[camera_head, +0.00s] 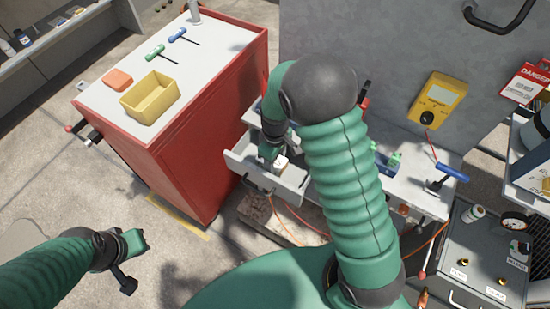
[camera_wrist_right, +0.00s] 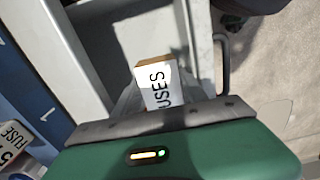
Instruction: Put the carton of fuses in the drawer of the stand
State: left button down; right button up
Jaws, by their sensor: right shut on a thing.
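The carton of fuses (camera_wrist_right: 155,86) is a small white box with a tan side and black lettering, partly hidden by my gripper in the right wrist view. It shows small and white in the head view (camera_head: 282,162). My right gripper (camera_head: 274,160) points down and is shut on the carton. The drawer (camera_head: 262,178) of the stand (camera_head: 425,176) is pulled open, and the carton is at its opening; I cannot tell whether it touches the bottom. The drawer's pale front wall (camera_wrist_right: 204,45) shows in the wrist view. My left gripper (camera_head: 134,262) is low at the left, away from the stand; its jaws are unclear.
A red cabinet (camera_head: 205,130) stands close left of the drawer, with a yellow bin (camera_head: 150,97) and screwdrivers on top. A yellow meter (camera_head: 437,101) is on the grey wall. A blue-handled tool (camera_head: 452,172) is on the stand's right. Cables run below the drawer.

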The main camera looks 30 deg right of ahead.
notch_tip(320, 180, down, 2)
jog(key=shift+f+b, duration=0.15)
jog(key=shift+b, duration=0.3)
jog(key=o, duration=1.4)
jog(key=shift+o, duration=0.3)
notch_tip(320, 180, up, 17)
jog(key=p, duration=0.3)
jog(key=shift+d, duration=0.25)
jog(key=shift+w+f, duration=0.1)
